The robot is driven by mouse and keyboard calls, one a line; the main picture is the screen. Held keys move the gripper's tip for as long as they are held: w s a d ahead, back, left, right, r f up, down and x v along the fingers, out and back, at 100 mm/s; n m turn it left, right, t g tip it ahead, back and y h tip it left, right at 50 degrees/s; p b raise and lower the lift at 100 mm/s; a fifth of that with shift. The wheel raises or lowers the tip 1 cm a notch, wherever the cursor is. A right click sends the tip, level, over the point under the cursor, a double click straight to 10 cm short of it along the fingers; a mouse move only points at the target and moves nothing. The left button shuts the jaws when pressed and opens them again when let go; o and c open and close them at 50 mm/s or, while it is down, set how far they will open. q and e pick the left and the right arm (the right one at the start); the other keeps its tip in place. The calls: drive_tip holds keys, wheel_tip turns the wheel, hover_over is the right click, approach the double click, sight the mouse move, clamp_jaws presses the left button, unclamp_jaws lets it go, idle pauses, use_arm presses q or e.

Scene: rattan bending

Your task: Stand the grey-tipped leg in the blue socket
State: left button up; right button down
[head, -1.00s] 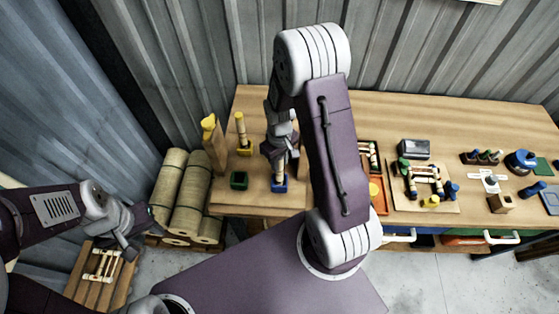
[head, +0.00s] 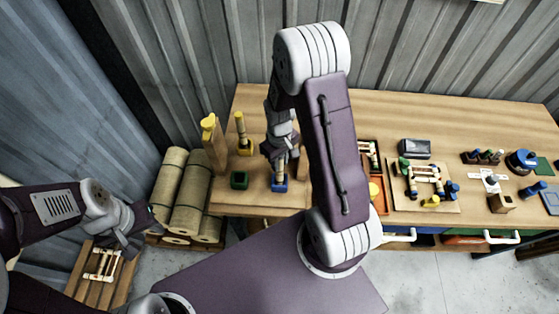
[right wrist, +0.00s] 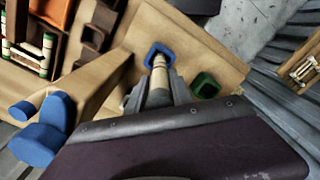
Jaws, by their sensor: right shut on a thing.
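My right gripper (head: 279,157) is shut on a pale wooden leg (head: 279,171) directly over the blue socket (head: 279,186). In the right wrist view the leg (right wrist: 159,78) reaches from between the fingers to the opening of the blue socket (right wrist: 151,49). Its lower end overlaps the opening; I cannot tell how deep it sits, and its tip colour is unclear. In the head view the leg looks near upright. My left gripper (head: 134,238) hangs low at the left, away from the bench; its jaw state is unclear.
An empty-looking green socket (head: 239,180) stands left of the blue one. Behind it, a yellow socket (head: 245,151) holds an upright leg. A tall wooden post (head: 214,147) stands at the left edge. Trays and a jig board (head: 440,202) fill the bench's right.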

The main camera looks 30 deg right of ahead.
drive_tip(key=shift+f, duration=0.3)
drive_tip(key=c, duration=1.1)
unclamp_jaws()
drive_tip(key=shift+o, duration=0.2)
wheel_tip(320, 180, up, 9)
drive_tip(key=p, duration=0.8)
drive_tip(key=shift+r, duration=0.15)
